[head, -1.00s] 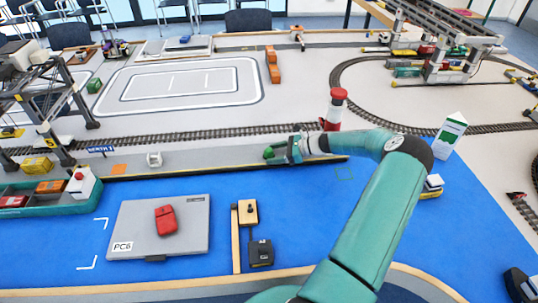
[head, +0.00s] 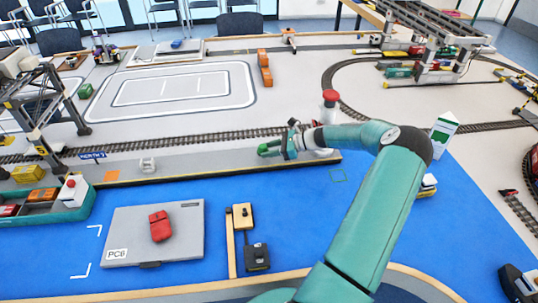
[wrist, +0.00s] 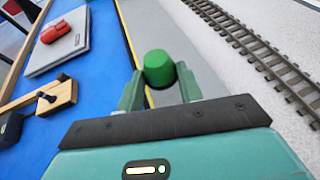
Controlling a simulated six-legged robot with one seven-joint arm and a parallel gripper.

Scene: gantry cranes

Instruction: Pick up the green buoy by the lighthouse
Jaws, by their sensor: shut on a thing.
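The green buoy (wrist: 158,68) is between the two fingers of my gripper (wrist: 160,88) in the wrist view, and the fingers are shut on it. In the head view the buoy (head: 267,148) shows at the left end of my gripper (head: 276,148), over the grey quay strip. I cannot tell exactly how high it is above the quay. The red and white lighthouse (head: 329,104) stands behind my arm, its lower part hidden.
Blue water (head: 300,205) lies in front of the quay edge. A grey laptop-like panel marked PC6 (head: 128,235) bears a red object (head: 160,226). A railway track (head: 200,139) runs behind the quay. A white and green block (head: 443,132) stands right of my arm.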

